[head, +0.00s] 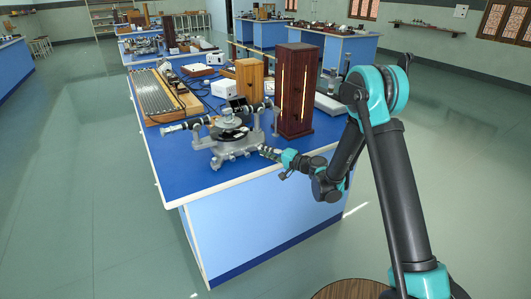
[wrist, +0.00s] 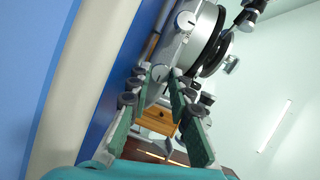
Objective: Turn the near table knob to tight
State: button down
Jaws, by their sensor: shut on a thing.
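The spectrometer (head: 230,150) stands on the blue bench near its front edge, with its dark round table on top. My gripper (head: 263,150) reaches in from the right at the lower right side of the spectrometer. In the wrist view the green-padded fingers of my gripper (wrist: 162,82) converge on a small round silver knob (wrist: 160,72), taken as the near table knob. They are shut on it, one finger at each side. Another round silver face (wrist: 186,20) shows higher on the spectrometer body. The fingertips partly hide the knob's sides, and its tightness cannot be read.
A tall dark wooden cabinet (head: 297,92) with a lit slit stands just behind my wrist. A lighter wooden box (head: 250,80), a white box (head: 223,88) and a long ridged board (head: 155,97) stand farther back. The bench's front left corner is clear.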

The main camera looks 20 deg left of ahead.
jog(key=c, duration=1.4)
grip_release()
jog(key=shift+o, duration=0.2)
